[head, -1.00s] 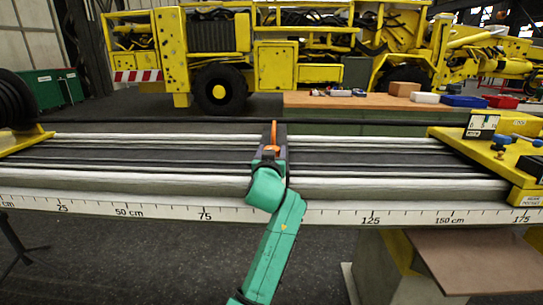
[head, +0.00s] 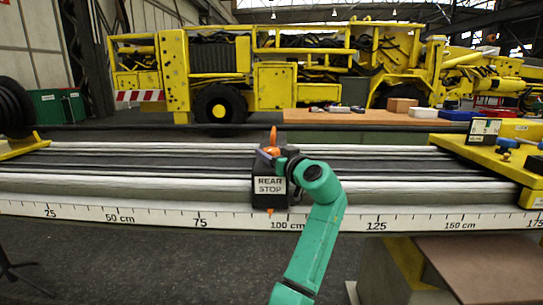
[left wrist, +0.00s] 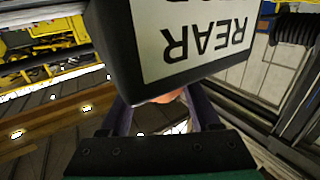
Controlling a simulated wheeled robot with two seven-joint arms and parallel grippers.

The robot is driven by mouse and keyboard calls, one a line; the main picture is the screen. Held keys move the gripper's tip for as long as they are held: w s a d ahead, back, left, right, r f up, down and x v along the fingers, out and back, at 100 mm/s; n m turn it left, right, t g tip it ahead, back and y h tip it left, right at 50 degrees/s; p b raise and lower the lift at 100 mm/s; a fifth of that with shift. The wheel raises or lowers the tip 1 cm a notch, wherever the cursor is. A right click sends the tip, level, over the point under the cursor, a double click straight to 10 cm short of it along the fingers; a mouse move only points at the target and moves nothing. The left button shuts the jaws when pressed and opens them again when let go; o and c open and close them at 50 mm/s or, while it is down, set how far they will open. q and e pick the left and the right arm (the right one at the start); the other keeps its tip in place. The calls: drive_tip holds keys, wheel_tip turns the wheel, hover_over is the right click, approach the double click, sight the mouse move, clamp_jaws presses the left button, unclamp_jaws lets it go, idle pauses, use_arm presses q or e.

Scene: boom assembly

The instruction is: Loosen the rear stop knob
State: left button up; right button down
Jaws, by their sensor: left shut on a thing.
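The rear stop (head: 270,188) is a dark block with a white REAR STOP label, sitting across the pale rails (head: 190,184) just above the 100 cm mark. An upright orange part (head: 273,136) rises behind its top. My left gripper (head: 274,154) is at the top of the block, its arm coming in from the lower right. The left wrist view shows the labelled block (left wrist: 185,40) upside down and close. There the two dark fingers (left wrist: 165,103) are around an orange knob (left wrist: 168,97), mostly hidden behind the block. My right gripper is in neither view.
A white centimetre scale (head: 180,218) runs along the front of the rails. A yellow carriage (head: 480,157) with a sign and blue knobs stands at the right. A black hose coil (head: 12,105) is at the far left. The rails between are clear.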

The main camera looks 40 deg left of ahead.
use_arm(q)
drive_tip(key=shift+f, duration=0.15)
drive_tip(key=o, duration=1.4)
drive_tip(key=shift+a, duration=0.1)
drive_tip(key=shift+c, duration=0.2)
drive_tip(key=b+v, duration=0.1)
drive_tip(key=v, duration=1.3)
drive_tip(key=shift+d, duration=0.3)
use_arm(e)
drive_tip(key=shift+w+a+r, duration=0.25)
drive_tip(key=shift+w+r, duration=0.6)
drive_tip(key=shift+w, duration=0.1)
use_arm(q)
drive_tip(key=shift+s, duration=0.1)
